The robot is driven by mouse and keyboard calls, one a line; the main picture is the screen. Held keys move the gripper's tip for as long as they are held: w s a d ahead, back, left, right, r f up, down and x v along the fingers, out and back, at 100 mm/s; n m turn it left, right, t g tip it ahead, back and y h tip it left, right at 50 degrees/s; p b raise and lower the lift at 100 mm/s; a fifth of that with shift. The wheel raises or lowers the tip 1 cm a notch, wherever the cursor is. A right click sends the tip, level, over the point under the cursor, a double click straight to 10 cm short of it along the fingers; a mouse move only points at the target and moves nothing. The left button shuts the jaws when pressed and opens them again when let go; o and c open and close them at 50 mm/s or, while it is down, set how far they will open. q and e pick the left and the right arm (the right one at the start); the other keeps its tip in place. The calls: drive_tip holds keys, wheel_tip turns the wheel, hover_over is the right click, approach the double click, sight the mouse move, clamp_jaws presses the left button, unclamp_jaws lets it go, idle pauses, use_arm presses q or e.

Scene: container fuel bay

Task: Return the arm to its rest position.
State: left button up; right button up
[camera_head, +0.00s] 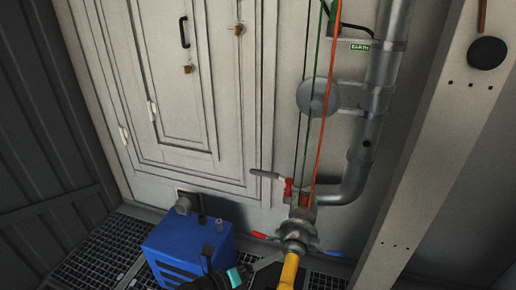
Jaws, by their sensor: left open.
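My left gripper (266,266) is low in the head view, at the bottom edge. Its dark wrist with a teal ring comes up from the bottom, and its grey fingers are open. The fingertips are close to the yellow hose end (289,271) and the grey coupling (295,238) above it. I cannot tell whether they touch. Nothing shows between the fingers. Most of the left arm is out of frame. My right gripper is not in view.
A blue box (188,247) stands on the floor grating (98,255), left of the gripper. A pale upright beam (436,130) stands at the right. Red and green lines hang above the coupling.

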use_arm(q)
drive_tip(key=s+a+f+n+y, duration=0.4)
drive_tip(key=s+a+f+n, duration=0.1)
drive_tip(key=a+f+n, duration=0.35)
drive_tip(key=s+a+f+n+y, duration=0.45)
drive_tip(key=a+f+n, duration=0.25)
drive_tip(key=f+n, duration=0.25)
drive_tip(key=s+a+f+n+g+y, duration=0.1)
drive_tip(key=s+a+f+n+g, duration=0.1)
drive_tip(key=s, duration=0.7)
drive_tip(key=s+a+f+n+g+y, duration=0.1)
drive_tip(key=s+a+f+n+g, duration=0.1)
drive_tip(key=s+a+f+n, duration=0.2)
drive_tip(key=s+a+f+n+g+y+p, duration=0.1)
drive_tip(key=s+a+f+n+g+y, duration=0.1)
drive_tip(key=s+n, duration=0.5)
drive_tip(key=s+a+f, duration=0.1)
drive_tip(key=s+f, duration=0.1)
drive_tip(key=s, duration=0.4)
drive_tip(key=shift+s+a+f+n+g, duration=0.25)
drive_tip(key=shift+s+a+n+g, duration=0.05)
drive_tip(key=shift+s+n+g, duration=0.1)
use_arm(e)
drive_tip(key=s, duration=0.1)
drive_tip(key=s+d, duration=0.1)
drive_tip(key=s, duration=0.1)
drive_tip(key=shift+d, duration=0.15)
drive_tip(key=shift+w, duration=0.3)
